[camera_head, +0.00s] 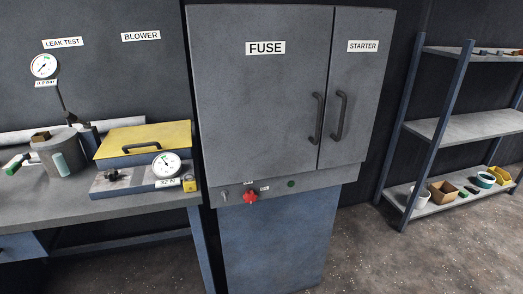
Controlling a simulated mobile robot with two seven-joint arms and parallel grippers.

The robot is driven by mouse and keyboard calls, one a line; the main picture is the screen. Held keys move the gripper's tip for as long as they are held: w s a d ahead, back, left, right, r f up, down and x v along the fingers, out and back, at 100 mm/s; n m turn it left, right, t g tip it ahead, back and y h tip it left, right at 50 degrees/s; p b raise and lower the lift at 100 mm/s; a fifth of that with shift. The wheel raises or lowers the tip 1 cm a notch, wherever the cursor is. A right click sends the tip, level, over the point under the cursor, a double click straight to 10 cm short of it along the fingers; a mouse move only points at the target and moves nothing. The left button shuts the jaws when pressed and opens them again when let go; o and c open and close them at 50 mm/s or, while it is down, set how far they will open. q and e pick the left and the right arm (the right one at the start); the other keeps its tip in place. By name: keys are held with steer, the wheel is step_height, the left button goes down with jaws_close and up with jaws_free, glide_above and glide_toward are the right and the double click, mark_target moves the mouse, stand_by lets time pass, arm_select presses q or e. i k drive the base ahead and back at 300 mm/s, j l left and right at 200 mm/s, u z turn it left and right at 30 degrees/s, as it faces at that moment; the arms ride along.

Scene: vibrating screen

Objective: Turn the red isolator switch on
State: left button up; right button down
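The red isolator switch (250,196) is a small red knob on the narrow grey strip below the cabinet doors. Small labels sit above it and to its right; they are too small to read, and I cannot tell the knob's setting. The grey cabinet (262,100) has doors labelled FUSE and STARTER, both shut, with two dark vertical handles. A dark green round indicator (291,184) is right of the switch, and a small grey key-like part (224,195) is left of it. Neither of my grippers is in view.
A workbench (100,208) at left holds a yellow-lidded box (145,137), a gauge (166,165), a padlock (189,183) and a metal pot (60,153). Shelves (455,128) with small containers stand at right. The floor before the cabinet's right side is clear.

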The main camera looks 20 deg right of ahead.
mark_target(250, 197)
steer(key=j+z, duration=0.4)
steer(key=i+j+z, duration=0.1)
steer(key=j+z, duration=0.15)
steer(key=z, duration=0.15)
steer(key=j+z, duration=0.35)
